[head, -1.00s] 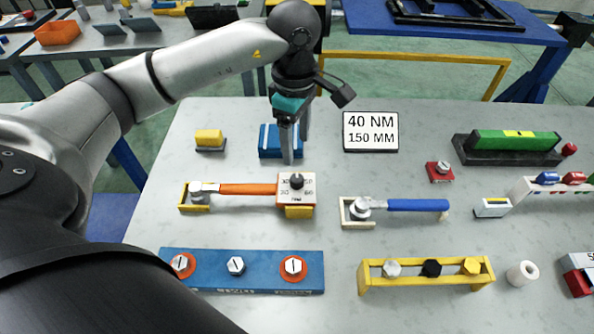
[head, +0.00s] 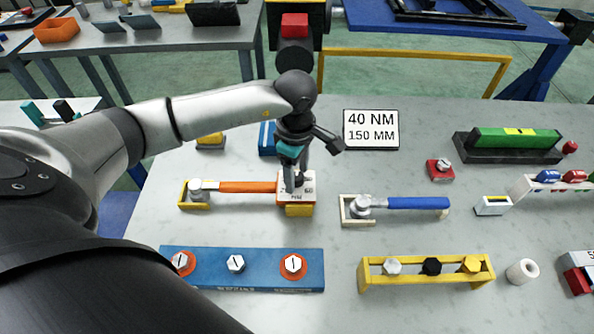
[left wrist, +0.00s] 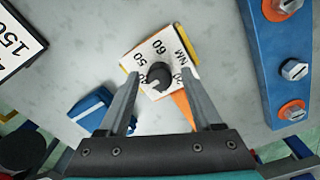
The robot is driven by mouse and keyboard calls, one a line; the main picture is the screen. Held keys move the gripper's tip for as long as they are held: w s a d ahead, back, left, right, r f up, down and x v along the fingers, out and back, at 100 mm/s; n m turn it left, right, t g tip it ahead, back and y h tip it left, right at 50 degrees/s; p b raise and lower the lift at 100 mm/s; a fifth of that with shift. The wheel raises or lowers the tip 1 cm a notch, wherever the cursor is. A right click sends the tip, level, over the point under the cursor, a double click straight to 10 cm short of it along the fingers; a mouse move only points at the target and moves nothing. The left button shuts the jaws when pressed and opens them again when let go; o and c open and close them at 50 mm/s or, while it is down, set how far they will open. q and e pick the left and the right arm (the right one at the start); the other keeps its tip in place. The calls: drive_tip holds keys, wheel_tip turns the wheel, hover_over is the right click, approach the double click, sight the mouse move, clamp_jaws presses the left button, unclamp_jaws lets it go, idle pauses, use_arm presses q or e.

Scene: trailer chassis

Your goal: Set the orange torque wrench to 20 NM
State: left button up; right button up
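The orange torque wrench (head: 247,187) lies on the grey table with its silver head in a yellow holder (head: 184,203) at the left. The knob's exact setting is too small to tell. My left gripper (head: 297,184) is over the dial. Its fingers are open, one on each side of the knob, and not closed on it. My right gripper is not in view.
A sign (head: 371,130) reads 40 NM and 150 MM. A blue-handled wrench (head: 417,204) lies to the right. A blue block (head: 267,139) stands behind the dial, and a blue bar with bolts (head: 207,263) lies in front.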

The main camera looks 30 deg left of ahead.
use_arm(q)
clamp_jaws()
idle(0.3)
